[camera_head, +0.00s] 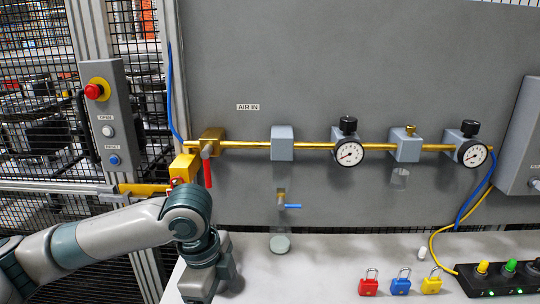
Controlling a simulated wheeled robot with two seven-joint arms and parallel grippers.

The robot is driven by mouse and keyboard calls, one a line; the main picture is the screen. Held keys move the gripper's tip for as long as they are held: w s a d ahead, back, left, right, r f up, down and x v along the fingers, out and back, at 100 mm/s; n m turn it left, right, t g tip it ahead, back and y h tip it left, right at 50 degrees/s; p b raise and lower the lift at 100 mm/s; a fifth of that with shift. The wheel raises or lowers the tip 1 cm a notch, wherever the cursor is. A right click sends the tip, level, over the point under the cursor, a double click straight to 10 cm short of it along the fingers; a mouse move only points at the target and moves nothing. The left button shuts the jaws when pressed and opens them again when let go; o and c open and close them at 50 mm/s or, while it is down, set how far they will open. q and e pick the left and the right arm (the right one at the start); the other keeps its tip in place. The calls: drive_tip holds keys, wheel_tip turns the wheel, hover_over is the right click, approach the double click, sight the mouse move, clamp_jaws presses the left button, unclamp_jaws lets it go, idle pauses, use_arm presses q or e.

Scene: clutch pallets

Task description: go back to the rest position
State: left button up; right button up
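My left arm comes in from the left, and its gripper (212,285) hangs low over the left front part of the light bench (320,255). The fingers are seen from above and partly hidden by the wrist, so I cannot tell whether they are open or shut. No held object shows. The gripper is below and apart from the brass air valve (211,141) with its red handle (207,172). My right gripper is not in view.
Brass pipe with two gauges (349,153) (472,153) runs along the grey panel (400,60). Red (369,286), blue (401,285) and yellow (432,284) padlocks stand on the bench near a black connector strip (500,282). A button box (104,118) hangs by the mesh fence.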

use_arm(q)
drive_tip(key=s+d+f+n+t+h, duration=0.1)
drive_tip(key=s+d+f+n+h, duration=0.2)
drive_tip(key=f, duration=0.4)
drive_tip(key=s+d+f+n+t+h, duration=0.2)
drive_tip(key=s+d+f+n, duration=0.15)
drive_tip(key=f, duration=0.35)
drive_tip(key=s+a+f+n+y, duration=0.3)
drive_tip(key=s+a+f+n, duration=0.35)
drive_tip(key=s+a, duration=0.3)
drive_tip(key=s+a+f+n+y, duration=0.45)
drive_tip(key=s+a+f, duration=0.35)
drive_tip(key=a, duration=0.3)
wheel_tip(320, 180, down, 24)
drive_tip(key=w+d+h, duration=0.1)
drive_tip(key=w+d, duration=0.1)
drive_tip(key=s+a+f, duration=0.1)
drive_tip(key=s+f, duration=0.5)
drive_tip(key=f, duration=0.3)
drive_tip(key=s+f, duration=0.7)
drive_tip(key=f, duration=0.3)
drive_tip(key=shift+a+f, duration=0.3)
drive_tip(key=shift+a, duration=0.05)
drive_tip(key=shift+s, duration=0.1)
